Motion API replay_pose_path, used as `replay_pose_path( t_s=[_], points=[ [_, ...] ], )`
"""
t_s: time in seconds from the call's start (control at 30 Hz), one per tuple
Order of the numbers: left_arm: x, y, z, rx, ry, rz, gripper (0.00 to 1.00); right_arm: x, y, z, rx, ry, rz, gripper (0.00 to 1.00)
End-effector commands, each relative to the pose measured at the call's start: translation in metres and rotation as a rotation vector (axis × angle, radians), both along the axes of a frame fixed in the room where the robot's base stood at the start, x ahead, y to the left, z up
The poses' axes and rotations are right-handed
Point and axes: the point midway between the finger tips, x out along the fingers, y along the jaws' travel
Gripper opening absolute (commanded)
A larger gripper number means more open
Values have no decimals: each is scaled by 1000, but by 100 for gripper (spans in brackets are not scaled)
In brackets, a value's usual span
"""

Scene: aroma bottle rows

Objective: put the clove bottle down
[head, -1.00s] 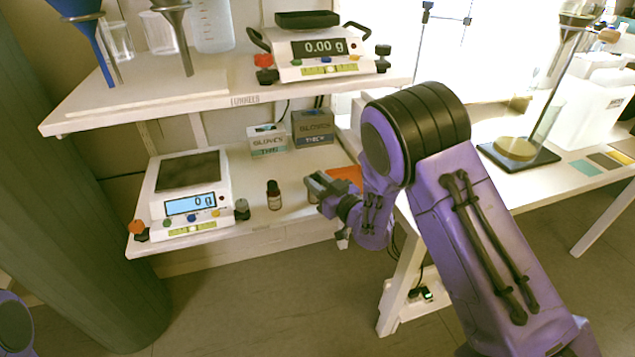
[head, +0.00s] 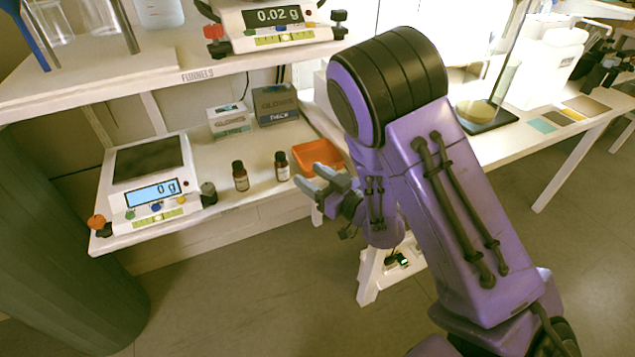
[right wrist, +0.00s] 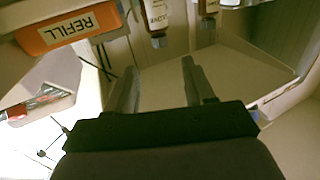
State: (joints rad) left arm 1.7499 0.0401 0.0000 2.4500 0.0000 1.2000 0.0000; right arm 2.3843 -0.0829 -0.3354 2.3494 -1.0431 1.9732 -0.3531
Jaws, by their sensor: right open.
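The clove bottle (head: 282,166), small and brown with a pale label, stands upright on the lower shelf. In the right wrist view it is the bottle (right wrist: 155,14) whose label reads CLOVE. A similar brown bottle (head: 241,177) stands to its left, with a gap between them; it also shows in the right wrist view (right wrist: 207,10). My right gripper (head: 309,178) is open and empty, just in front and to the right of the clove bottle, apart from it. Its fingers (right wrist: 158,68) show nothing between them. My left gripper is out of view.
An orange tray (head: 306,155), marked REFILL in the wrist view, sits right of the bottles. A scale (head: 119,203) stands to the left. Glove boxes (head: 273,104) stand behind. The upper shelf (head: 160,84) overhangs the back. Open floor lies in front.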

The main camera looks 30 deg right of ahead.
Motion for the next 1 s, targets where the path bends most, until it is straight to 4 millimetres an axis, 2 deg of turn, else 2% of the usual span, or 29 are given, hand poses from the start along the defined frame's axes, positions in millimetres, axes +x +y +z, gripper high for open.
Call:
replay_pose_path(
  t_s=[0.13,0.3,0.37,0.43,0.47,0.53,0.57,0.6,0.67,0.7,0.8,0.83,0.9,1.0],
  points=[
    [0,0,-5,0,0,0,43,-16,-4,-1,-1,-1,0,53],
    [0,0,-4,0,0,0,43,-19,-4,0,-1,0,0,53],
    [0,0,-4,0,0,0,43,-20,-4,-7,2,18,-9,53],
    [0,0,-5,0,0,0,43,-27,-6,-37,14,102,-54,53],
    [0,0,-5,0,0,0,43,-33,-7,-59,23,163,-87,53],
    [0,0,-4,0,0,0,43,-60,-11,-122,48,354,-196,53],
    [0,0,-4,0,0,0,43,-77,-13,-151,59,449,-252,53],
    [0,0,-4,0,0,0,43,-104,-14,-186,79,575,-328,53],
    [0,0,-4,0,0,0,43,-149,-15,-231,102,753,-441,53],
    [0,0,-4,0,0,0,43,-180,-15,-254,117,862,-513,53],
    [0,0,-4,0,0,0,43,-246,-12,-289,143,1071,-661,53],
    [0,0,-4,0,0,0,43,-261,-10,-295,149,1115,-695,53],
    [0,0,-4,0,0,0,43,-284,-8,-303,156,1182,-748,53],
    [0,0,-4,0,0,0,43,-294,-7,-306,161,1213,-776,53]
  ],
)
